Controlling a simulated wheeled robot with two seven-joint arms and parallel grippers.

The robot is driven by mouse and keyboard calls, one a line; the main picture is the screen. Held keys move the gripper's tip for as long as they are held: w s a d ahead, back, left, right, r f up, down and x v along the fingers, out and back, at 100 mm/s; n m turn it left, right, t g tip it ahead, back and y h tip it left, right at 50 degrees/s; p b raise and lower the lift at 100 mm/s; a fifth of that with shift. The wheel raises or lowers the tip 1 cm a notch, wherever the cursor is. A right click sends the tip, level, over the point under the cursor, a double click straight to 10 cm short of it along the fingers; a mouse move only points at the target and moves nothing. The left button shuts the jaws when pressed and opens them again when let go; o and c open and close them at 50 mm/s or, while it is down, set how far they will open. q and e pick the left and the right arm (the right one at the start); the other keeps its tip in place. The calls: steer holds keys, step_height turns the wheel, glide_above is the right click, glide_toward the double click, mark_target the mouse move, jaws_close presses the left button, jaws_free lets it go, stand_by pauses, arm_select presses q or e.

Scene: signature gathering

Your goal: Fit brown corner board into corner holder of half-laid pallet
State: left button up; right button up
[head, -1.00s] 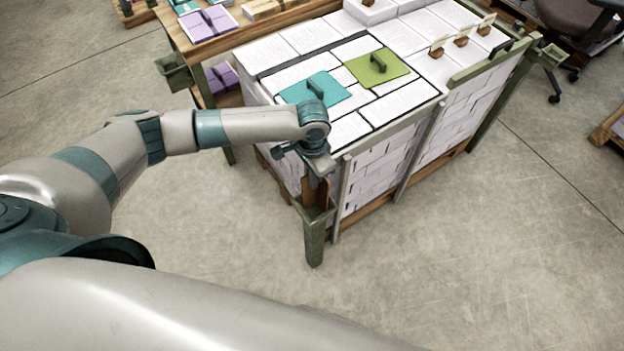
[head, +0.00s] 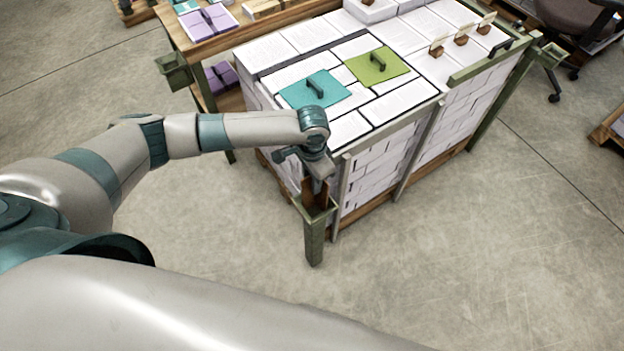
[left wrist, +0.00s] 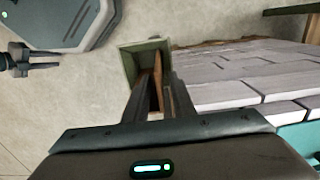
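The brown corner board (head: 315,194) hangs upright below my left gripper (head: 318,174) at the near corner of the half-laid pallet (head: 375,172). The gripper is shut on its upper part. The board's lower end is at the mouth of the green corner holder (head: 314,238) and appears to be inside it; how deep is hidden. In the left wrist view the board (left wrist: 158,78) runs from between the fingers (left wrist: 155,108) into the square holder opening (left wrist: 139,62), close to its right wall. My right gripper (left wrist: 48,60) shows there too, empty with its fingers apart.
White paper stacks fill the pallet, with a teal sheet (head: 315,91) and a green sheet (head: 378,66) with handles on top. Grey upright posts (head: 340,195) stand beside the holder. A wooden table (head: 188,42) stands behind left. The floor in front is clear.

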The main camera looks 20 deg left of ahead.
arm_select(q)
steer(key=shift+r, duration=0.1)
arm_select(e)
steer(key=shift+w, duration=0.1)
